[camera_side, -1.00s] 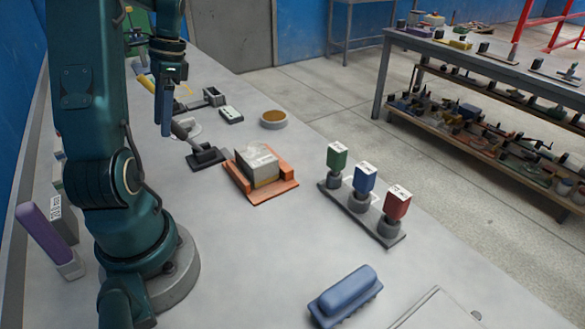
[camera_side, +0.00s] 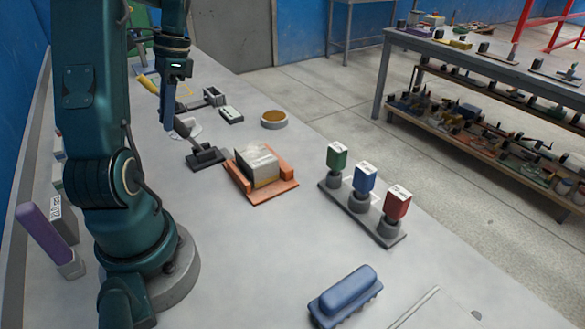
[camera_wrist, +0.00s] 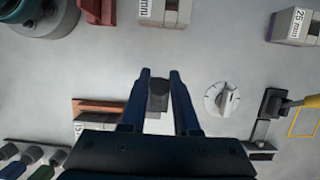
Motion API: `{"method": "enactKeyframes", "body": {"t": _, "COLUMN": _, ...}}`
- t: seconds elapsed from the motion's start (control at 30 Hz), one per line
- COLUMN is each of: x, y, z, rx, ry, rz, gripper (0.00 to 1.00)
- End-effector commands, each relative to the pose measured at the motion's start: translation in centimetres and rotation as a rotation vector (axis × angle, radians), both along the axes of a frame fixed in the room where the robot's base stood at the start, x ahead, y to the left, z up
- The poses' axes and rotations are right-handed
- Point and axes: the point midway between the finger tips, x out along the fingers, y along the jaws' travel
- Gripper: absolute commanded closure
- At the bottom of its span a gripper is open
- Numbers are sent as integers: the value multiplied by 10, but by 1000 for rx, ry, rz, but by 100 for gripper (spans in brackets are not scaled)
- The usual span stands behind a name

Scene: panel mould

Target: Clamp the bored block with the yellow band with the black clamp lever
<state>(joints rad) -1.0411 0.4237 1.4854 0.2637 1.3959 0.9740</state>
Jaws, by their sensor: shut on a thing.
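The bored block with the yellow band (camera_side: 262,166) sits in the orange holder (camera_side: 263,195) on the bench, with its band low on the side. The holder also shows at the left in the wrist view (camera_wrist: 100,105). The black clamp lever (camera_side: 205,157) stands just left of the holder, its handle tilted up and left. My gripper (camera_side: 168,128) is at the top of that handle. In the wrist view, the two dark blue fingers of my gripper (camera_wrist: 160,74) are on either side of the dark lever end (camera_wrist: 158,94). Whether the clamp touches the block is unclear.
A stand with green (camera_side: 337,155), blue (camera_side: 364,178) and red (camera_side: 397,202) stamps is right of the holder. A round dish (camera_side: 273,119) lies behind it. A white dial (camera_wrist: 221,99) is near my gripper. A blue ribbed object (camera_side: 345,295) lies in front.

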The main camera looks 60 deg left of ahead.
Motion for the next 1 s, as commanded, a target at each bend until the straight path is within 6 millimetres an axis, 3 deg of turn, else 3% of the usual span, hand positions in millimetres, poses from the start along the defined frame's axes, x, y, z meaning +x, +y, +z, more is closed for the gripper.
{"method": "enactKeyframes", "body": {"t": 1.0, "x": 20, "y": 0, "z": 9, "rx": 3, "ry": -8, "rz": 0, "gripper": 100}}
